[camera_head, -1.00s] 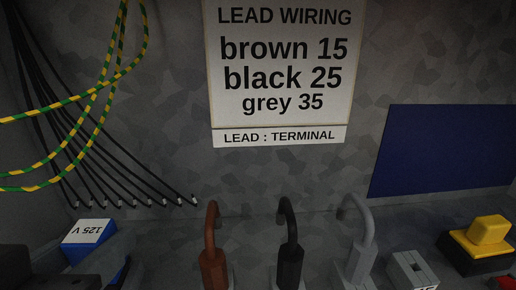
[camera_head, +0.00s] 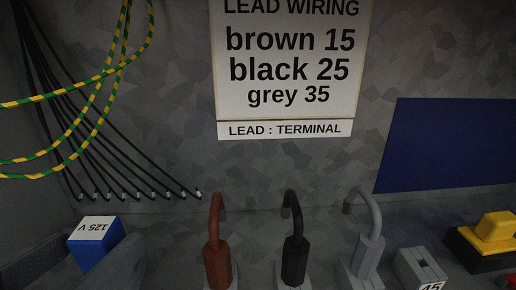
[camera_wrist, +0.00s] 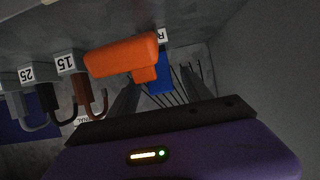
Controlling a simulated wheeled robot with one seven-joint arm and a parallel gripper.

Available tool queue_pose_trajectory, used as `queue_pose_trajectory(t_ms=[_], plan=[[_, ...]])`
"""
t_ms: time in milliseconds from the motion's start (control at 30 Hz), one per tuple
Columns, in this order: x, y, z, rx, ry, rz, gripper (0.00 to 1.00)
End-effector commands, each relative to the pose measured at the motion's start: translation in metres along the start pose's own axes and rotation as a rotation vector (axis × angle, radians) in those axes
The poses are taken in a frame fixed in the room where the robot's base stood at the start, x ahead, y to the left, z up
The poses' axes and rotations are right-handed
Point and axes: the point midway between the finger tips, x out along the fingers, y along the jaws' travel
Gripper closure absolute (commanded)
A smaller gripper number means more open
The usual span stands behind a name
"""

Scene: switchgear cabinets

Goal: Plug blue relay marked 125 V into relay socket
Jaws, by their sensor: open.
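The blue relay (camera_head: 95,246) is a box with a white top label reading 125 V upside down. It is at the lower left of the head view. In the wrist view its blue body (camera_wrist: 159,84) shows beyond and between the spread fingers of my gripper (camera_wrist: 160,88). My gripper is open, and no finger visibly closes on the relay. An orange block-like part (camera_wrist: 122,56) partly covers the relay's surroundings in the wrist view. I cannot make out a relay socket for certain; a white label starting with R (camera_wrist: 162,35) is partly hidden behind the orange part.
Brown (camera_head: 217,262), black (camera_head: 294,258) and grey (camera_head: 369,252) hooked leads stand in a row right of the relay. A grey labelled block (camera_head: 420,268) and a yellow button (camera_head: 495,232) are farther right. Yellow-green cables (camera_head: 105,78) and black wires hang behind the relay.

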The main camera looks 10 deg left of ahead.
Motion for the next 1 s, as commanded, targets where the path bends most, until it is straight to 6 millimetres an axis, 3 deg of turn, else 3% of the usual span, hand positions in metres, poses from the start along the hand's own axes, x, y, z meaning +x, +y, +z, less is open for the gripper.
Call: queue_pose_trajectory(t_ms=[300, 767, 1000], plan=[[-0.047, 0.000, 0.000, 0.002, 0.001, -0.002, 0.42], [-0.055, 0.000, -0.001, 0.000, 0.001, 0.001, 0.42], [-0.070, 0.000, -0.035, 0.001, 0.001, 0.001, 0.42]])
